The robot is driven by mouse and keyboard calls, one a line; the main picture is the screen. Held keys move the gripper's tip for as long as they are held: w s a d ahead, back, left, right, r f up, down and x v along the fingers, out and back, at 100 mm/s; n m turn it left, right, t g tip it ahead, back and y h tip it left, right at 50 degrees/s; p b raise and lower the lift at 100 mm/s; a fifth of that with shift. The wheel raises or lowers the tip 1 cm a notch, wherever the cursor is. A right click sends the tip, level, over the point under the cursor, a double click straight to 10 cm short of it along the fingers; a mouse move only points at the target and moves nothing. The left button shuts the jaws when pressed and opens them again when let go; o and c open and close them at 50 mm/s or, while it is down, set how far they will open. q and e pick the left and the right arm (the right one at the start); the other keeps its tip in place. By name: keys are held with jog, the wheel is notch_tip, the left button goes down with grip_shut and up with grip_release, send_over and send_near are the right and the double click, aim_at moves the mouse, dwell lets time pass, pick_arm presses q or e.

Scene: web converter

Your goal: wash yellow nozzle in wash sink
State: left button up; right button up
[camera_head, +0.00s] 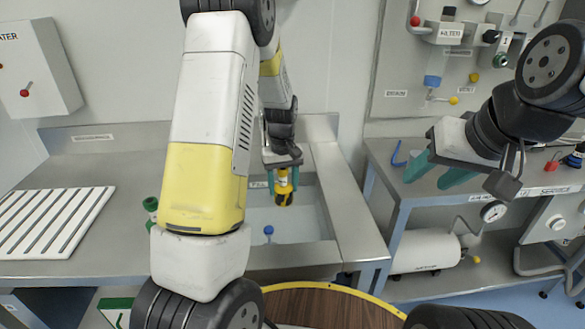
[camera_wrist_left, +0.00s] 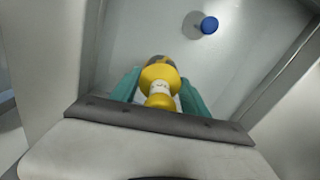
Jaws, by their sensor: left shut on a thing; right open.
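In the left wrist view the nozzle (camera_wrist_left: 160,85) sits between both fingers (camera_wrist_left: 160,92). My left gripper is shut on it, over the wash sink (camera_head: 308,224), whose grey basin fills the background of the wrist view. I cannot tell how deep the nozzle is in the basin. My right gripper (camera_head: 432,172) is open and empty over the right bench.
A blue knob-like thing (camera_head: 268,230) is in the basin; it also shows in the left wrist view (camera_wrist_left: 209,25). A white slatted rack (camera_head: 50,222) lies left of the sink. The right bench (camera_head: 400,190) holds a blue hook (camera_head: 398,160). My left arm hides part of the sink.

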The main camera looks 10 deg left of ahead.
pick_arm(q)
jog(key=shift+f, duration=5)
jog(key=shift+w+d, duration=0.25)
jog(key=shift+d, duration=0.6)
jog(key=shift+w+d, duration=0.2)
jog(key=shift+d, duration=0.6)
jog(key=shift+s+a, duration=0.3)
jog(key=shift+a, duration=0.8)
jog(key=shift+s+a, duration=0.3)
jog(key=shift+a, duration=0.85)
jog(key=shift+s+a, duration=0.3)
jog(key=shift+a, duration=0.8)
jog(key=shift+w+d, duration=0.3)
jog(key=shift+d, duration=0.4)
jog(key=shift+w+d, duration=0.25)
jog(key=shift+d, duration=0.45)
jog(key=shift+w+d, duration=0.2)
jog(key=shift+d, duration=0.75)
jog(key=shift+w+d, duration=0.2)
jog(key=shift+d, duration=0.75)
jog(key=shift+s+a, duration=0.25)
jog(key=shift+a, duration=0.55)
jog(key=shift+s+a, duration=0.25)
jog(key=shift+a, duration=0.55)
